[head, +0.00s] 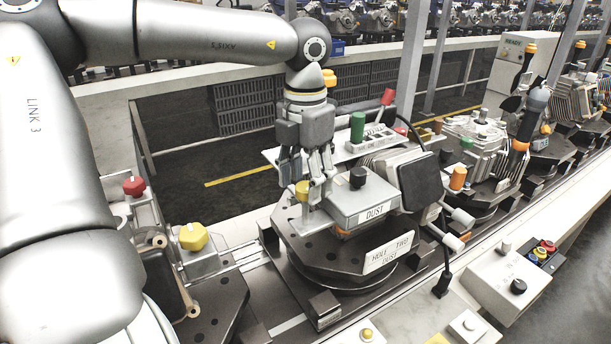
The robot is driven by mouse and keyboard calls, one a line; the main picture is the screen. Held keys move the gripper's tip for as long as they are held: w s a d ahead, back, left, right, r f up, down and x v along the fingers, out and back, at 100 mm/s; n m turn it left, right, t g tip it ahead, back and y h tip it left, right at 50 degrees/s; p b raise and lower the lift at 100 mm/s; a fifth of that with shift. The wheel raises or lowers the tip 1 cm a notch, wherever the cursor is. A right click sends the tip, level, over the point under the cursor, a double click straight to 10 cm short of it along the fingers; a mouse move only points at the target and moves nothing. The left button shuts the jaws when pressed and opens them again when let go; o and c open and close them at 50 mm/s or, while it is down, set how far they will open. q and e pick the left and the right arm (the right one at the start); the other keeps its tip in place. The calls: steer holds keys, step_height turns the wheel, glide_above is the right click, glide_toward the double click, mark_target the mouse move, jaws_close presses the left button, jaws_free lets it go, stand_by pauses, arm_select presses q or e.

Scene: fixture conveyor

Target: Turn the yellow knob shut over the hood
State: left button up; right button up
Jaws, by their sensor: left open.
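My left gripper (308,186) points down over the middle fixture, its jaws open. A yellow knob (302,189) shows between and behind its fingers, partly hidden by them. I cannot tell whether the fingers touch the knob. Just right of it is a light grey box (345,208) labelled DUST, with a black knob (357,178) on top; it looks like the hood, though I cannot be sure. A second, larger yellow knob (193,236) sits on the fixture at the left, away from the gripper. My right gripper is not in view.
A tray with a green cylinder (357,127) and a red-capped post (388,97) stands close behind the gripper. A dark square pad (419,184) rises right of the box. A red knob (134,186) is at the left. A control box (508,285) stands at the front right.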

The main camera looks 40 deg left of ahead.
arm_select(q)
steer(key=shift+f, duration=0.15)
steer(key=c, duration=1)
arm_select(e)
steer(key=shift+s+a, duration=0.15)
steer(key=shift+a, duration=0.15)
